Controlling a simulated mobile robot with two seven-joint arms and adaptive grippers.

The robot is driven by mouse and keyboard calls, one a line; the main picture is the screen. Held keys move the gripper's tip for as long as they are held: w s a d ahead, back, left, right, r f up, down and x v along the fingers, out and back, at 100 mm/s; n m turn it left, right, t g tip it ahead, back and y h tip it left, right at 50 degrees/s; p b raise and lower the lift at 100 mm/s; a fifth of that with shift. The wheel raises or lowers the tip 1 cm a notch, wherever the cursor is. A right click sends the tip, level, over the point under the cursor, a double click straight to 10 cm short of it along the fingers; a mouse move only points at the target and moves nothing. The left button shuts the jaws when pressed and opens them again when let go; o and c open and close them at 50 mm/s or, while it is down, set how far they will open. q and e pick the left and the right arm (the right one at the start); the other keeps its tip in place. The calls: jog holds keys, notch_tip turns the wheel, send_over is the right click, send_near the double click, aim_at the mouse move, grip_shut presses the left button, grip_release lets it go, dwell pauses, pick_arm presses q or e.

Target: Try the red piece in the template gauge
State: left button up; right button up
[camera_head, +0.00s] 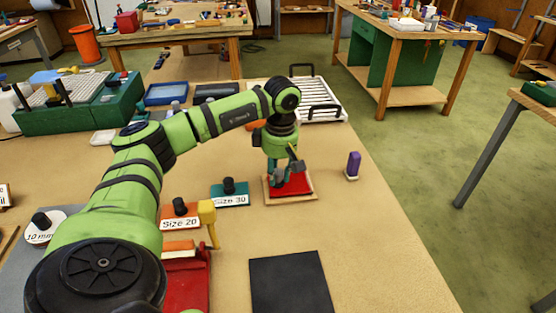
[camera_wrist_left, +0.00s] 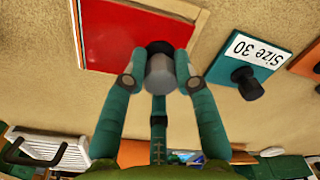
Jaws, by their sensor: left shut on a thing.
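The red piece (camera_head: 296,187) is a flat red square lying at a light wooden frame, which looks like the template gauge (camera_head: 292,201). In the left wrist view the red piece (camera_wrist_left: 125,38) fills the top, with a wooden edge (camera_wrist_left: 188,10) along its right. My left gripper (camera_head: 288,176) is above it, pointing down. In the left wrist view its fingers (camera_wrist_left: 160,72) are shut around a grey and black knob that appears to stand on the red piece. The fingers hide part of the knob's foot, so I cannot tell whether the piece sits flush. My right gripper is out of view.
A teal Size 30 block (camera_head: 230,198) and an orange Size 20 block (camera_head: 180,215) stand to the left. A purple block (camera_head: 353,165) stands to the right. A black mat (camera_head: 290,283) lies in front. A white rack (camera_head: 318,105) is behind. The bench's right side is mostly clear.

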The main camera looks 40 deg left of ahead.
pick_arm(q)
jog(key=shift+f, duration=0.35)
jog(key=shift+r, duration=0.15)
jog(key=shift+r, duration=0.3)
jog(key=shift+f, duration=0.1)
jog(key=shift+a+f, duration=0.1)
dwell(0.4)
jog(key=shift+f, duration=0.2)
dwell(0.5)
jog(key=o, duration=1.1)
jog(key=shift+o, duration=0.2)
jog(key=shift+r, duration=0.1)
